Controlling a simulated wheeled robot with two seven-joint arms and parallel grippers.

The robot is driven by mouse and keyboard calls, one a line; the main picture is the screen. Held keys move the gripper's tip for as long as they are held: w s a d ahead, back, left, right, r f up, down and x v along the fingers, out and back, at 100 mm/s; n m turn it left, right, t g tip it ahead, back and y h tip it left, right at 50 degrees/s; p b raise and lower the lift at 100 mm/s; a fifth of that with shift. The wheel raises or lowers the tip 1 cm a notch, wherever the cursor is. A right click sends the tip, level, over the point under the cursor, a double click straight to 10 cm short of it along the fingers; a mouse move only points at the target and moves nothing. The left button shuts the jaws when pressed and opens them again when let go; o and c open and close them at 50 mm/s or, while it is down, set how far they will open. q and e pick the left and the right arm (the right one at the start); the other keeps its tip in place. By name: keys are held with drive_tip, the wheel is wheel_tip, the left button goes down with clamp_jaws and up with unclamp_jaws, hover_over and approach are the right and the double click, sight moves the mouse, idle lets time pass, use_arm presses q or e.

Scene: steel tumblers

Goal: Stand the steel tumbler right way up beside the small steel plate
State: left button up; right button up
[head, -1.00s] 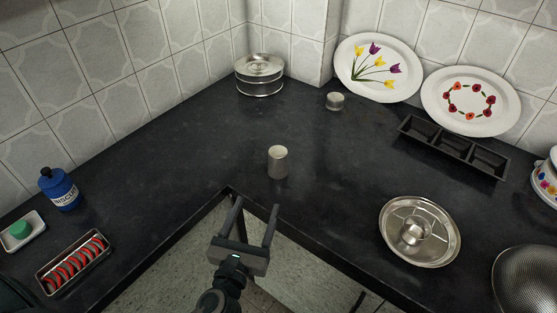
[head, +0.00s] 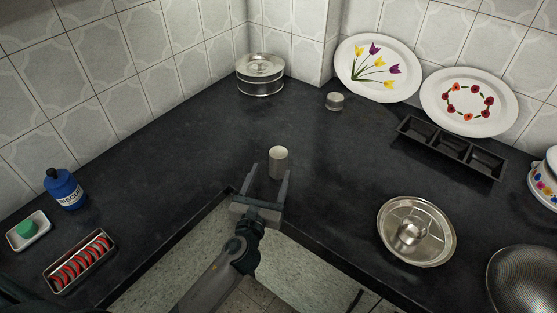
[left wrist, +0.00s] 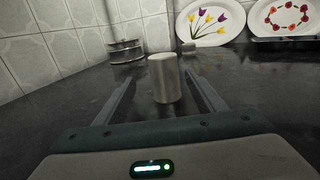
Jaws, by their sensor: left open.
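The steel tumbler (head: 279,163) stands on the dark counter near its inner corner. Its top shows as a pale plain disc in the head view; I cannot tell surely whether that end is closed or open. My left gripper (head: 271,172) is open, with one finger on each side of the tumbler and gaps visible. In the left wrist view the tumbler (left wrist: 164,80) shows between the fingers of the gripper (left wrist: 161,76), not held. A round steel plate (head: 390,237) lies at the right with a small shiny steel bowl (head: 410,232) on it. My right gripper is out of view.
A small steel cup (head: 334,101) and a stacked steel tin (head: 260,76) stand at the back. A black three-part tray (head: 450,150), painted plates (head: 378,68) and a steel dome (head: 522,280) are right. Counter between tumbler and round plate is clear.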

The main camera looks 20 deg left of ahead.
sight(276, 167)
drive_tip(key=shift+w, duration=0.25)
use_arm(q)
drive_tip(key=shift+w+d, duration=0.15)
drive_tip(key=shift+w, duration=0.45)
drive_tip(key=w, duration=0.3)
drive_tip(key=shift+w+d+f+p, duration=0.15)
drive_tip(key=shift+w+f+p, duration=0.1)
drive_tip(key=shift+w+p, duration=0.15)
drive_tip(key=shift+w, duration=0.15)
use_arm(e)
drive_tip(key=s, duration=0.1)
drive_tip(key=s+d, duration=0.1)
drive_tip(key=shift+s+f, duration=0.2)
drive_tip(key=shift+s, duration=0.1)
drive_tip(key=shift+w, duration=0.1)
use_arm(q)
drive_tip(key=c, duration=1.2)
